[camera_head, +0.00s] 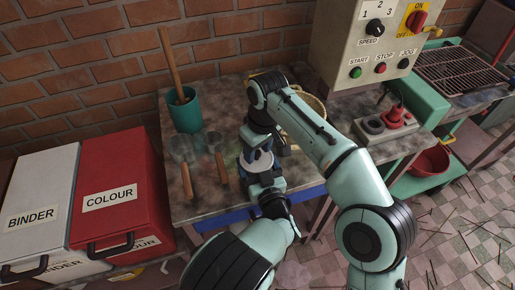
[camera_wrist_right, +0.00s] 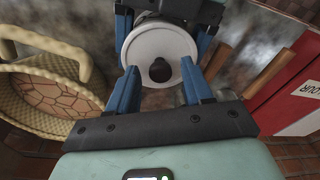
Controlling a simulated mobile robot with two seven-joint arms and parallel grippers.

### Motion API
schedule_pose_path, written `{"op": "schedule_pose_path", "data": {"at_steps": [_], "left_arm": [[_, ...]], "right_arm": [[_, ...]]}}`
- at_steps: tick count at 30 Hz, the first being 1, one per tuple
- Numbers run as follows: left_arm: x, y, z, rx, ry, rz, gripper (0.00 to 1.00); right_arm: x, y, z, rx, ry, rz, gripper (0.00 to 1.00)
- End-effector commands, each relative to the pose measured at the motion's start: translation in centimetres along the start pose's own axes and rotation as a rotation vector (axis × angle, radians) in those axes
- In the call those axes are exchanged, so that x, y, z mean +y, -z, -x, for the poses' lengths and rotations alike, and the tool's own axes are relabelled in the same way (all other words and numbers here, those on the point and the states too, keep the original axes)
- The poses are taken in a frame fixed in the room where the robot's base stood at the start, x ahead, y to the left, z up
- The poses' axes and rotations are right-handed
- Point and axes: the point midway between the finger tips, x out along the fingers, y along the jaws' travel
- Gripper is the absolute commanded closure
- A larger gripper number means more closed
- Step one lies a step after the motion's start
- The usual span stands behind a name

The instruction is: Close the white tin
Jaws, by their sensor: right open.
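My right gripper (camera_head: 257,150) is over the worktable, well right of the tin. In the right wrist view its blue fingers (camera_wrist_right: 159,72) are apart, close to a white round piece (camera_wrist_right: 142,48) with a dark centre. My left gripper (camera_head: 262,172) faces it from the near side, with its fingers near the same piece. Whether it grips the piece is unclear.
A red COLOUR tin (camera_head: 118,190) stands between the white tin and the worktable (camera_head: 215,207). On the table are a green pot (camera_head: 186,112), wooden-handled tools (camera_head: 219,167) and a woven basket (camera_head: 314,101), partly hidden. A control box (camera_head: 370,40) stands behind right.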

Motion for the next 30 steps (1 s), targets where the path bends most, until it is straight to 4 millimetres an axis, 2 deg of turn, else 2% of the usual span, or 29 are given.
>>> {"op": "schedule_pose_path", "data": {"at_steps": [9, 13, 18, 26, 27, 28, 30], "left_arm": [[0.0, 0.0, 0.0, 0.000, 0.000, 0.000, 0.70], [0.0, 0.0, 0.0, 0.000, 0.000, 0.000, 0.70], [0.0, 0.0, 0.0, 0.000, 0.000, 0.000, 0.70], [0.0, 0.0, 0.0, 0.000, 0.000, 0.000, 0.70], [0.0, 0.0, 0.0, 0.000, 0.000, 0.000, 0.08], [0.0, 0.0, 0.0, 0.000, 0.000, 0.000, 0.00], [0.0, 0.0, 0.0, 0.000, 0.000, 0.000, 0.00]], "right_arm": [[-0.1, 0.1, 4.9, 0.004, 0.000, 0.000, 0.49], [0.0, 0.1, 6.3, 0.003, -0.001, 0.000, 0.49], [0.0, 0.0, 7.1, 0.001, 0.000, 0.000, 0.49], [0.0, 0.0, 7.2, 0.000, 0.000, 0.000, 0.49], [0.0, 0.0, 7.2, 0.000, 0.000, 0.000, 0.49], [0.0, 0.0, 7.2, 0.000, 0.000, 0.000, 0.49], [0.0, 0.0, 7.2, 0.000, 0.000, 0.000, 0.49]]}}
